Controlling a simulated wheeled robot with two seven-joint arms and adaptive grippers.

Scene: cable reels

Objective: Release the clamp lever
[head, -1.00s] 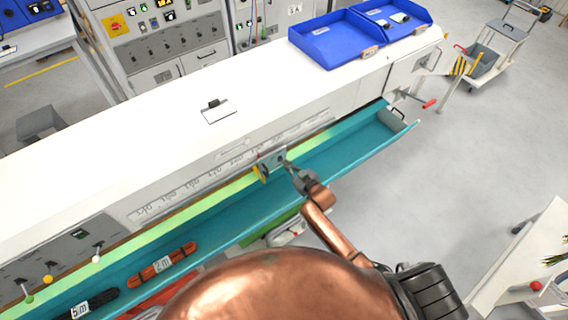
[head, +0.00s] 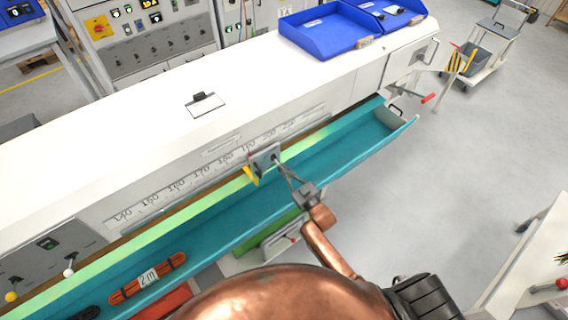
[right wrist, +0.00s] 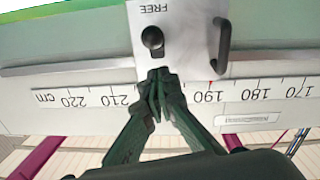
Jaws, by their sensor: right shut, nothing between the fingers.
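The clamp (head: 264,159) is a small grey plate with a yellow piece, at the back edge of the teal trough. In the right wrist view its white plate (right wrist: 186,52) shows a black round knob (right wrist: 153,39), a black bar handle (right wrist: 221,46) and the upside-down word FREE. I cannot tell for sure which part is the lever. My right gripper (head: 278,163) is shut and empty, its fingers pointing at the clamp. In the right wrist view its fingertips (right wrist: 157,78) are just below the knob; contact is unclear. My left gripper is out of view.
The teal trough (head: 330,150) runs diagonally along the white bench (head: 130,130). An orange cable bundle (head: 147,278) tagged 2m lies in it. A centimetre scale (right wrist: 90,98) runs beside the clamp. Blue trays (head: 325,40) stand at the back.

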